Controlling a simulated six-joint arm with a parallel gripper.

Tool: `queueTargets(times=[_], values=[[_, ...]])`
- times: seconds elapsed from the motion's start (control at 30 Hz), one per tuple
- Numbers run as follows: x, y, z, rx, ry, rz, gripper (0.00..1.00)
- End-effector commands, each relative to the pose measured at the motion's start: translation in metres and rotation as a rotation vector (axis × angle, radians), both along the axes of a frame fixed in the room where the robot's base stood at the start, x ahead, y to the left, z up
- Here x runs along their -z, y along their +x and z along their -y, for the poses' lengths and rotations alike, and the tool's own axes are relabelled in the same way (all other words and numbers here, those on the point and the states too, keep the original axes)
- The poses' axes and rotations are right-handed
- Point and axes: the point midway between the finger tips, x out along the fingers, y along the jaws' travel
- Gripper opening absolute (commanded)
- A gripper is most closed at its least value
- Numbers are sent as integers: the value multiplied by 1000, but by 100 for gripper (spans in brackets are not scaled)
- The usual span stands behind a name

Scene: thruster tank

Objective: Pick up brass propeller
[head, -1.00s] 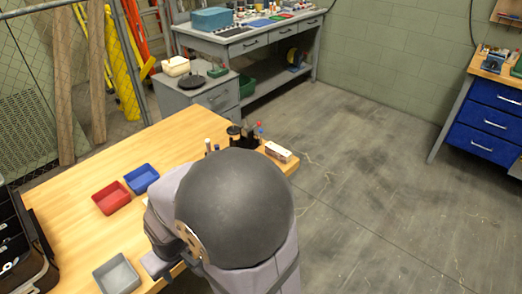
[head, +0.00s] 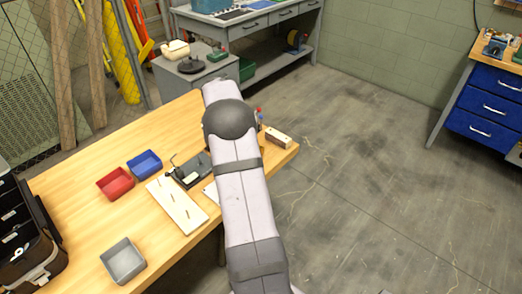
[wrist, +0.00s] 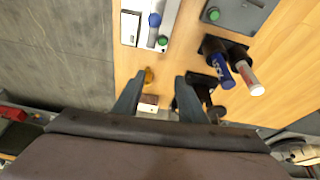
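My gripper (wrist: 159,77) is open, with its two dark fingers apart and nothing visibly held between them. In the wrist view a small brass-coloured thing (wrist: 149,75) shows on the wooden table beside the left fingertip; it may be the brass propeller, but its shape is too small to make out. Whether the finger touches it I cannot tell. In the head view my arm reaches across the table's right part, and my gripper and the brass-coloured thing are not visible.
The wooden table (head: 82,207) carries a red bin (head: 115,184), a blue bin (head: 145,164), a grey bin (head: 122,261) and a pale slotted board (head: 177,205). Blue (wrist: 221,72) and white-red (wrist: 247,78) handled items stand right of the gripper. A small box (head: 278,138) sits near the edge.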

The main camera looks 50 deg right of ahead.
Motion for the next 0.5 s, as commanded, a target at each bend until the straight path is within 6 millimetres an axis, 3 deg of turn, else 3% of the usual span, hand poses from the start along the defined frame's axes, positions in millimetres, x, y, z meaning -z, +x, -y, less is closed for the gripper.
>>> queueTargets(times=[0.1,0.2,0.5], values=[[1,-9,30,108,-22,10,38],[0,-14,42,155,-33,16,38],[7,-16,49,171,-36,17,38]])
